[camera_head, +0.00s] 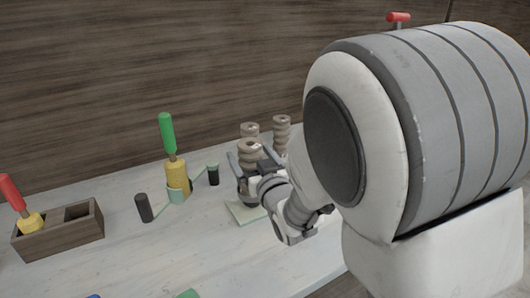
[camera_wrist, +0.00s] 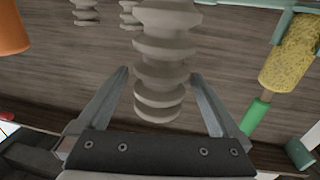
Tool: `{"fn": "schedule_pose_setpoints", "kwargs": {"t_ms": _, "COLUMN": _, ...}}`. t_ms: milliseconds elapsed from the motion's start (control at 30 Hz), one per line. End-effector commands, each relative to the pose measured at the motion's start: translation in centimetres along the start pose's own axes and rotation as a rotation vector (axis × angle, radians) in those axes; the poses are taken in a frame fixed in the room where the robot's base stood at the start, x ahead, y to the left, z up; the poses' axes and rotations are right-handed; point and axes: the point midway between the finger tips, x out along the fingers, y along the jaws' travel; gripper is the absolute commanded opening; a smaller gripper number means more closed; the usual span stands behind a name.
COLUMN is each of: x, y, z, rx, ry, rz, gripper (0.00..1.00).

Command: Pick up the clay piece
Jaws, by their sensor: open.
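A beige, ribbed clay piece (camera_head: 250,152) stands at my gripper (camera_head: 247,170) in the head view. In the wrist view the same ribbed piece (camera_wrist: 160,72) lies between the two fingers of my gripper (camera_wrist: 160,74), with a gap on both sides. The gripper is open and holds nothing. Two similar ribbed pieces stand behind, one at the back left (camera_head: 249,129) and one at the back right (camera_head: 282,127). The lower part of the near piece is hidden by my gripper in the head view.
A pale green board (camera_head: 243,213) lies under my gripper. To the left stand a yellow tool with a green handle (camera_head: 168,133), a dark cylinder (camera_head: 144,207) and a smaller dark one (camera_head: 213,175). A wooden box (camera_head: 60,238) holds a red-handled tool (camera_head: 13,192). The front tabletop is mostly clear.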

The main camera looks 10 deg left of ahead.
Motion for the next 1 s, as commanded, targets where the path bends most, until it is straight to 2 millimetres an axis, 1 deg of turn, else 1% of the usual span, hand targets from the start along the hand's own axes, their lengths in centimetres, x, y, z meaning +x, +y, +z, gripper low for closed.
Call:
{"fn": "schedule_pose_setpoints", "kwargs": {"t_ms": 33, "x": 0.9, "y": -0.1, "z": 0.2, "rx": -0.002, "ry": 0.000, "rz": -0.002, "gripper": 1.00}}
{"fn": "schedule_pose_setpoints", "kwargs": {"t_ms": 100, "x": 1.9, "y": 0.0, "z": 0.2, "rx": -0.002, "ry": 0.000, "rz": -0.001, "gripper": 1.00}}
{"fn": "schedule_pose_setpoints", "kwargs": {"t_ms": 200, "x": 2.9, "y": 0.0, "z": 0.2, "rx": -0.001, "ry": 0.001, "rz": -0.001, "gripper": 1.00}}
{"fn": "schedule_pose_setpoints", "kwargs": {"t_ms": 300, "x": 3.4, "y": 0.0, "z": 0.1, "rx": 0.000, "ry": 0.001, "rz": -0.001, "gripper": 1.00}}
{"fn": "schedule_pose_setpoints", "kwargs": {"t_ms": 533, "x": 3.4, "y": 0.0, "z": 0.1, "rx": 0.000, "ry": 0.000, "rz": -0.001, "gripper": 1.00}}
{"fn": "schedule_pose_setpoints", "kwargs": {"t_ms": 667, "x": 3.4, "y": 0.0, "z": 0.1, "rx": 0.000, "ry": 0.000, "rz": -0.001, "gripper": 0.77}}
{"fn": "schedule_pose_setpoints", "kwargs": {"t_ms": 700, "x": 3.4, "y": 0.0, "z": 0.1, "rx": 0.000, "ry": 0.000, "rz": -0.001, "gripper": 0.69}}
{"fn": "schedule_pose_setpoints", "kwargs": {"t_ms": 767, "x": 3.4, "y": 0.0, "z": 0.1, "rx": 0.000, "ry": 0.000, "rz": -0.001, "gripper": 0.59}}
{"fn": "schedule_pose_setpoints", "kwargs": {"t_ms": 800, "x": 3.4, "y": 0.0, "z": 0.1, "rx": 0.000, "ry": 0.000, "rz": -0.001, "gripper": 0.51}}
{"fn": "schedule_pose_setpoints", "kwargs": {"t_ms": 867, "x": 3.4, "y": 0.0, "z": 0.1, "rx": 0.000, "ry": 0.000, "rz": -0.001, "gripper": 0.41}}
{"fn": "schedule_pose_setpoints", "kwargs": {"t_ms": 900, "x": 3.4, "y": 0.0, "z": 0.1, "rx": 0.000, "ry": 0.000, "rz": -0.001, "gripper": 0.33}}
{"fn": "schedule_pose_setpoints", "kwargs": {"t_ms": 967, "x": 3.4, "y": 0.0, "z": 0.1, "rx": 0.000, "ry": 0.000, "rz": -0.001, "gripper": 0.23}}
{"fn": "schedule_pose_setpoints", "kwargs": {"t_ms": 1000, "x": 3.4, "y": 0.0, "z": 0.1, "rx": 0.000, "ry": 0.000, "rz": -0.001, "gripper": 0.15}}
